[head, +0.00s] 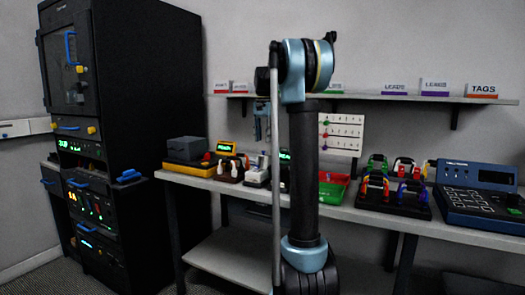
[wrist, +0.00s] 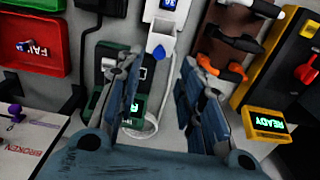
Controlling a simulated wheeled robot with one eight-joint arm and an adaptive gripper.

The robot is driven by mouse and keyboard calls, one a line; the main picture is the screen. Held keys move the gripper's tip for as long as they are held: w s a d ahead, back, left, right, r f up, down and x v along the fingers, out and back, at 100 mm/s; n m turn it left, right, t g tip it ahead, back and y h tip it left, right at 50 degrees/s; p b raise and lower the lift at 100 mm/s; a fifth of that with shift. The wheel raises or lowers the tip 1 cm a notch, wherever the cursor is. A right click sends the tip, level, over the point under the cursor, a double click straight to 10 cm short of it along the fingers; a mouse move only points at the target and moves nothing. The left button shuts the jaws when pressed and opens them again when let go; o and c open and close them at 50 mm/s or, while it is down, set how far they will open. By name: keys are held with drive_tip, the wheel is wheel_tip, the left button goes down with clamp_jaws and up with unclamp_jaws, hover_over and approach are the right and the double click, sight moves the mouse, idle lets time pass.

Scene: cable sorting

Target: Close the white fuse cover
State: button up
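In the wrist view, a white device (wrist: 166,20) with a small blue display has a pale lower part bearing a blue drop-shaped mark; I cannot tell for sure which part is the fuse cover or how far open it stands. A white ring-like part (wrist: 150,127) shows lower down, partly behind the left finger. In the head view, a small white unit (head: 257,172) on the bench seems to be the same device, partly hidden by my arm. My gripper (wrist: 162,65) is open, its fingers either side of the white device's lower part, with nothing seen held. The head view does not show it clearly.
A dark green device (wrist: 108,55) stands beside the left finger. Orange and black clips (wrist: 225,65) and a yellow unit reading READY (wrist: 268,122) lie right. A red tray (wrist: 50,55) is at upper left. In the head view, a blue meter (head: 478,190) stands at the bench's right.

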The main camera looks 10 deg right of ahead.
hover_over(262, 160)
drive_tip(key=shift+s+d+f, duration=0.1)
drive_tip(key=shift+d+f, duration=0.05)
drive_tip(key=shift+f, duration=1.3)
drive_tip(key=shift+s+d+f, duration=0.1)
drive_tip(key=shift+d+f, duration=0.05)
drive_tip(key=shift+f, duration=1.25)
